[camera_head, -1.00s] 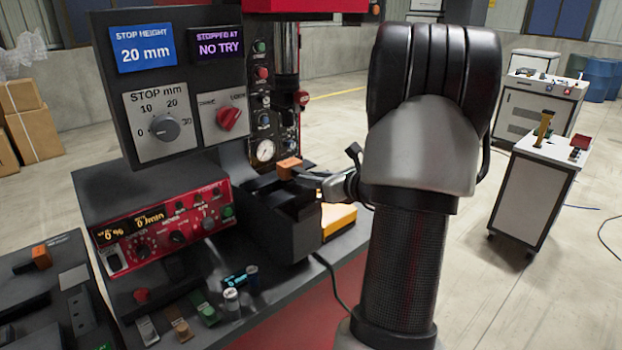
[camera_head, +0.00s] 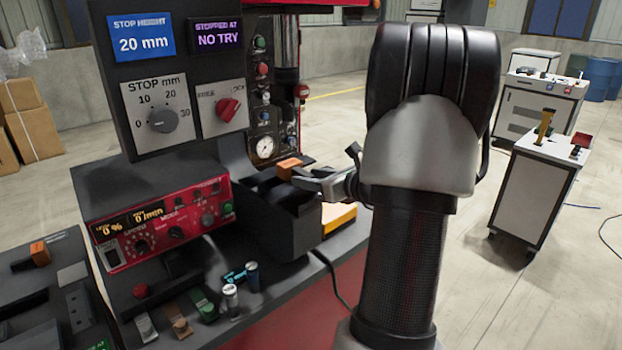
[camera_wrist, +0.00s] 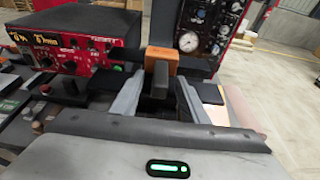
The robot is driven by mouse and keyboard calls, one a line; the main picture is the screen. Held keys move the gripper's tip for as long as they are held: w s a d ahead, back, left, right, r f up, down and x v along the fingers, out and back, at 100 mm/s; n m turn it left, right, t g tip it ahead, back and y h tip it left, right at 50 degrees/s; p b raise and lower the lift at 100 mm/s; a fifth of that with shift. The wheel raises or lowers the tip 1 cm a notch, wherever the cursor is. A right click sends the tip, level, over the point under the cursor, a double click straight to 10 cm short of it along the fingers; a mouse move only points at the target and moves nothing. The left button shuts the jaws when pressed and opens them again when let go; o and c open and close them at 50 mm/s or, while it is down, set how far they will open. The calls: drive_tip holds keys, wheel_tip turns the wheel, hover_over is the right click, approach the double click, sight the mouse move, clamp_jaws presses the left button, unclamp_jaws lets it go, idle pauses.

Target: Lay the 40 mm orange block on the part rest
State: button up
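An orange block (camera_head: 289,168) sits on top of a dark fixture (camera_head: 283,215) at the machine's front. The same block (camera_wrist: 162,60) is ahead of my fingertips in the wrist view. My gripper (camera_wrist: 160,84) is open, with one finger on each side of a dark bar (camera_wrist: 160,78) in front of the block. In the head view my gripper (camera_head: 318,181) is just right of the block, partly hidden by my arm. A second orange block (camera_head: 40,253) lies on the bench at left. I cannot tell the blocks' sizes, or which surface is the part rest.
A red control box (camera_head: 165,222) and a dark display panel (camera_head: 175,75) stand left of the fixture. A yellow item (camera_head: 338,216) is below my gripper. A cart (camera_head: 537,185) stands at right on open floor.

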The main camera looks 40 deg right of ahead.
drive_tip(key=shift+f, duration=0.15)
drive_tip(key=v, duration=1.7)
drive_tip(key=shift+s, duration=0.2)
drive_tip(key=shift+a, duration=0.1)
